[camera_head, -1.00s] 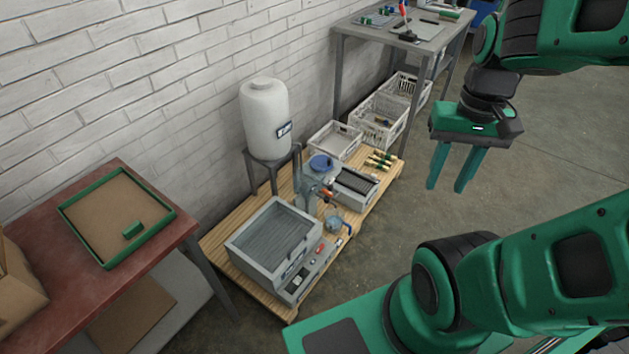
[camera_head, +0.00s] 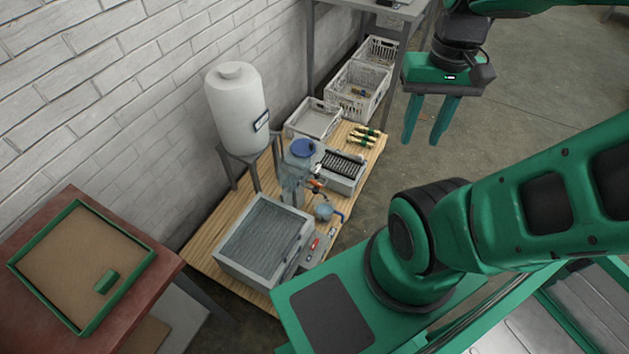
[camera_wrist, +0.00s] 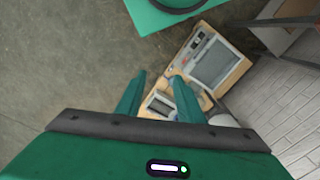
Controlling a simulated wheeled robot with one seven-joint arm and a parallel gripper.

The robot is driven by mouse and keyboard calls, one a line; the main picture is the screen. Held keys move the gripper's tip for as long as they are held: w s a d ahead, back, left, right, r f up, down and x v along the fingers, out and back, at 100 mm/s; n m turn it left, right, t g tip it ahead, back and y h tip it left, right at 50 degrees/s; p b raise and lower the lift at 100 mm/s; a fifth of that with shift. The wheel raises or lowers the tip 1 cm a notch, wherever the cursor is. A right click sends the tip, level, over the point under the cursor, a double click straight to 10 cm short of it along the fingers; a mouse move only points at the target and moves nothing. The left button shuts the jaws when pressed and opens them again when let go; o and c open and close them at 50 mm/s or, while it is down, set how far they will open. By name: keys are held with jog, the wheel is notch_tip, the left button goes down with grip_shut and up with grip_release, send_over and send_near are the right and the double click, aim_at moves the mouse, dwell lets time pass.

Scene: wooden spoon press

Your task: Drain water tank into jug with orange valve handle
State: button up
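A grey tank with a blue lid (camera_head: 303,148) stands upright on the wooden pallet. A small orange handle (camera_head: 316,184) shows on its right side, low down. Below the handle is a small greyish jug (camera_head: 324,211) with a blue handle (camera_head: 338,215); its contents are too small to tell. A large white tank (camera_head: 237,110) stands on a grey frame behind. My gripper (camera_head: 423,140) is open and empty, to the right of the pallet, with its fingers pointing down and apart. It also shows in the wrist view (camera_wrist: 159,76).
A grey basin unit (camera_head: 262,235) stands at the pallet's front, with a ribbed grey box (camera_head: 343,172) farther back. Crates (camera_head: 358,90) stand behind. A red table with a green-rimmed tray (camera_head: 140,285) is at left. The floor (camera_head: 500,120) to the right is clear.

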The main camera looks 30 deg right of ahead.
jog(key=w+d+f+n+h, duration=0.1)
jog(key=w+d+f+n, duration=0.1)
jog(key=w, duration=0.6)
jog(key=w+d+f+n, duration=0.1)
jog(key=w+d+f, duration=0.15)
jog(key=w, duration=0.45)
jog(key=n, duration=0.9)
send_over(316, 182)
notch_tip(316, 182, down, 45)
jog(key=shift+y, duration=0.4)
notch_tip(316, 182, down, 11)
jog(key=shift+r, duration=0.2)
jog(key=shift+s, duration=0.1)
